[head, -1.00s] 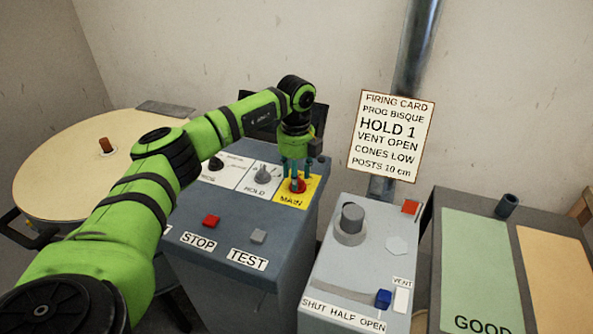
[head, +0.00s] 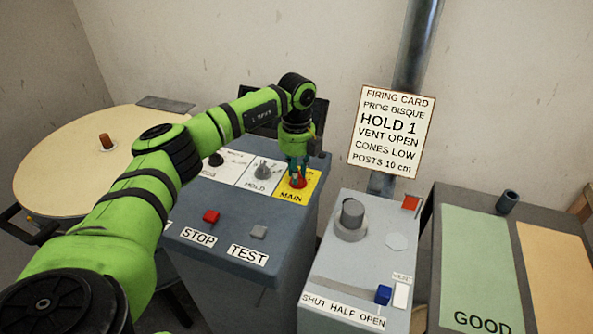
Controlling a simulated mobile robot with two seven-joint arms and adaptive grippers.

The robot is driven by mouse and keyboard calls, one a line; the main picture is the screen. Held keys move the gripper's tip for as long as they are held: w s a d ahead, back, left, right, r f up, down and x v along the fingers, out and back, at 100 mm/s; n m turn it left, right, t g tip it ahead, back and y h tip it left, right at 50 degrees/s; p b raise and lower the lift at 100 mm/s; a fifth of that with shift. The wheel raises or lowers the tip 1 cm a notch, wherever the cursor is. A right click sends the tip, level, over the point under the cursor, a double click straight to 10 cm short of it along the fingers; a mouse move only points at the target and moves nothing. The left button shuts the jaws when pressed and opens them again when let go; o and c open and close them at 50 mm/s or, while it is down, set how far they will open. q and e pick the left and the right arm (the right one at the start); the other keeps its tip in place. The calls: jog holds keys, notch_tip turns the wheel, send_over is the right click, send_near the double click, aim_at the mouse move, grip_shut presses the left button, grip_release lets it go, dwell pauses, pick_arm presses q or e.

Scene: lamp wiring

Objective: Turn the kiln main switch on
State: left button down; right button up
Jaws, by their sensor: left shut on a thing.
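The kiln main switch (head: 299,184) is a red knob on a yellow plate labelled MAIN, at the right end of the dark grey control panel. My left gripper (head: 298,178) comes down on it from above and is shut on the red knob. The fingers hide part of the knob, so I cannot tell which way it points. My right gripper is not in the head view.
A HOLD dial (head: 264,171) sits left of the MAIN plate. A red STOP button (head: 211,216) and a grey TEST button (head: 258,232) lie in front. The vent box (head: 352,268) with a blue slider knob (head: 383,294) stands to the right. The firing card (head: 391,131) hangs behind.

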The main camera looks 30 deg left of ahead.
pick_arm(q)
jog(key=m, duration=0.4)
jog(key=shift+w+b, duration=0.1)
jog(key=shift+b, duration=0.3)
jog(key=m, duration=0.4)
jog(key=shift+w+a+m+b, duration=0.1)
jog(key=shift+m+b, duration=0.2)
jog(key=shift+b, duration=0.1)
jog(key=m, duration=0.4)
jog(key=shift+w+m, duration=0.1)
jog(key=shift+m, duration=0.2)
jog(key=shift+m+b, duration=0.45)
jog(key=shift+m, duration=1.45)
jog(key=shift+w, duration=0.1)
jog(key=c, duration=1.1)
grip_release()
